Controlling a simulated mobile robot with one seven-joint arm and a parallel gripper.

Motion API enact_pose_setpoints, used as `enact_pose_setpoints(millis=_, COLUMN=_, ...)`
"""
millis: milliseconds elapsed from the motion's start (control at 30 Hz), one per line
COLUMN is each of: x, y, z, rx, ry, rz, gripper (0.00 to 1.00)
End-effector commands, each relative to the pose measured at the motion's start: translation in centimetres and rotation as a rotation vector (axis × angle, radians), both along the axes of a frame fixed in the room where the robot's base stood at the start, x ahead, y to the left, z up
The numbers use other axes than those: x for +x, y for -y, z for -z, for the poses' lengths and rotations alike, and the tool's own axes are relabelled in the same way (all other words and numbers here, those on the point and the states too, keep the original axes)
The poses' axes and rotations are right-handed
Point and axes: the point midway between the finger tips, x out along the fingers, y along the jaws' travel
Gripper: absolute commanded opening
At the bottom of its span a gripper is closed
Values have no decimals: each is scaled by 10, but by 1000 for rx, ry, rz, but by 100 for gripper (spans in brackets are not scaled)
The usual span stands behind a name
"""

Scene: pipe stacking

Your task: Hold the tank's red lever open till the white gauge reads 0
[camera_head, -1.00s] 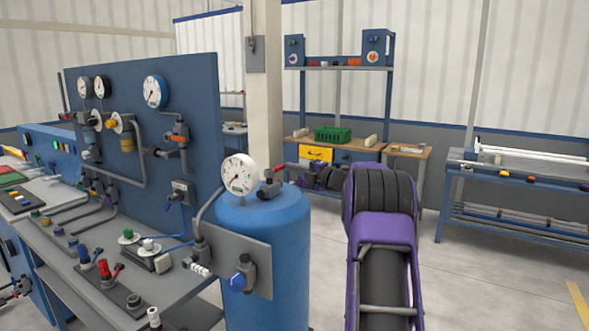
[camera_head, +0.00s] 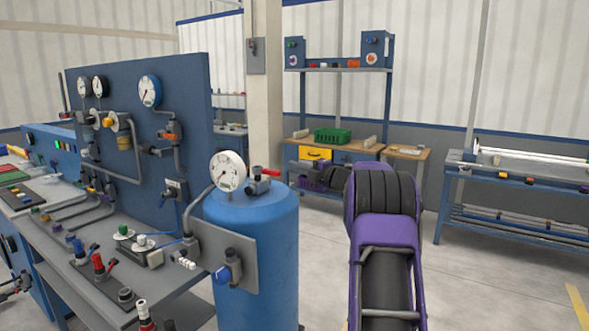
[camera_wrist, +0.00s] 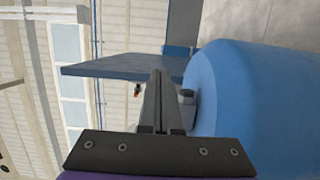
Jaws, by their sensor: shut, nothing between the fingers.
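The blue tank (camera_head: 252,265) stands at the right end of the bench. The white gauge (camera_head: 228,171) is on its top; its needle is too small to read. The red lever (camera_head: 268,172) sits on a grey valve just right of the gauge and points right, about level. My gripper (camera_wrist: 158,75) is shut and empty. In the head view it is small and partly hidden by my arm, right of the lever and apart from it in the picture. In the wrist view the tank (camera_wrist: 250,90) fills the right side, with a grey fitting (camera_wrist: 187,97) beside the fingers.
The blue gauge panel (camera_head: 185,120) rises behind the bench at left; it also shows in the wrist view (camera_wrist: 110,66). A plate with a blue-handled valve (camera_head: 223,274) is fixed at the tank's front. Open floor (camera_head: 480,280) lies at right.

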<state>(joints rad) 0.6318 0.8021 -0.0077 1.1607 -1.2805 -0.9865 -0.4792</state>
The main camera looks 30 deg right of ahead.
Motion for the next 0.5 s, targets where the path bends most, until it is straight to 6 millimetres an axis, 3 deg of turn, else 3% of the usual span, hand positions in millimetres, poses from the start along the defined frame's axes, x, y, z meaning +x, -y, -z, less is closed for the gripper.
enact_pose_setpoints(millis=33, x=-5, y=19, z=2, rx=-4, ry=-3, rz=10, gripper=0)
enact_pose_setpoints(millis=200, x=-14, y=56, z=2, rx=-4, ry=-3, rz=9, gripper=0)
enact_pose_setpoints(millis=500, x=-22, y=87, z=1, rx=-2, ry=-4, rz=7, gripper=0)
